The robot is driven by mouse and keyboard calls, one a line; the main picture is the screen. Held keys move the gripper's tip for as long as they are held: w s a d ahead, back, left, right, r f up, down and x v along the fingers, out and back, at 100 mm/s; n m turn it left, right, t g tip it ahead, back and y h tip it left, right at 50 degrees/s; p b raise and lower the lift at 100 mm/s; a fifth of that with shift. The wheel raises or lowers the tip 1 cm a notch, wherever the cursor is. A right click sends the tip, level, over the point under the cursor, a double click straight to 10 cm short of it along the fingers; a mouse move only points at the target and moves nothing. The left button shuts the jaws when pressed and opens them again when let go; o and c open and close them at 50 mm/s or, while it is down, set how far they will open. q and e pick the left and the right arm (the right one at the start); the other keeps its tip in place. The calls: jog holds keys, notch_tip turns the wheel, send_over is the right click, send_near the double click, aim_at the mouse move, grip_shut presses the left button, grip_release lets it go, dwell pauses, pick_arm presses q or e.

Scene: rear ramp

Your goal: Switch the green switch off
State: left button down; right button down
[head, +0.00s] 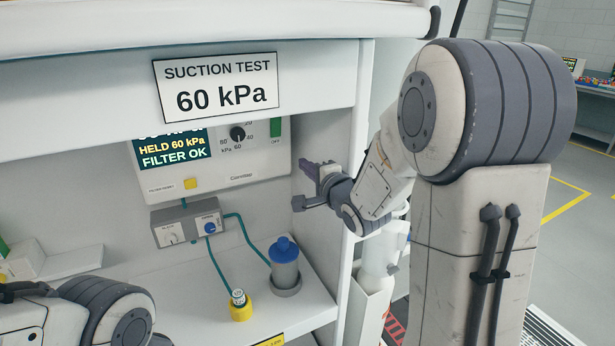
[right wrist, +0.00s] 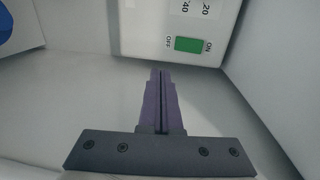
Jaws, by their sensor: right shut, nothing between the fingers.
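The green switch (head: 276,127) is at the right end of the white suction unit's front panel (head: 232,165). In the right wrist view the green switch (right wrist: 188,44) lies between the labels ON and OFF; which way it is tipped I cannot tell. My right gripper (head: 304,166) is shut and empty, below and to the right of the switch in the head view. In the right wrist view its purple fingertips (right wrist: 159,72) point at the panel's lower edge, below and left of the switch, seemingly apart from it. My left gripper is out of view.
A black dial (head: 238,133) and a screen (head: 174,150) reading HELD 60 kPa, FILTER OK are left of the switch. A sign (head: 217,86) hangs above. A grey valve box (head: 187,222), blue-capped canister (head: 285,265) and yellow-based vial (head: 240,306) are below. A side wall stands close right.

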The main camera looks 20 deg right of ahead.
jog(key=shift+s, duration=0.45)
jog(key=s+a+f+n+g+y, duration=0.1)
jog(key=s+a+f+n+g, duration=0.4)
jog(key=s+a+n, duration=0.3)
jog(key=s+a+f+n+g, duration=0.5)
jog(key=s+a+f, duration=0.1)
jog(key=a, duration=0.3)
jog(key=s+a+f+n+g, duration=0.1)
jog(key=s+a+n+g, duration=0.1)
jog(key=s+n, duration=0.4)
jog(key=s+a+f+n+g, duration=0.1)
jog(key=s+n+g, duration=0.4)
jog(key=s, duration=0.9)
jog(key=shift+s+a+n+h, duration=0.35)
jog(key=shift+a+n+h, duration=0.05)
jog(key=shift+f, duration=0.1)
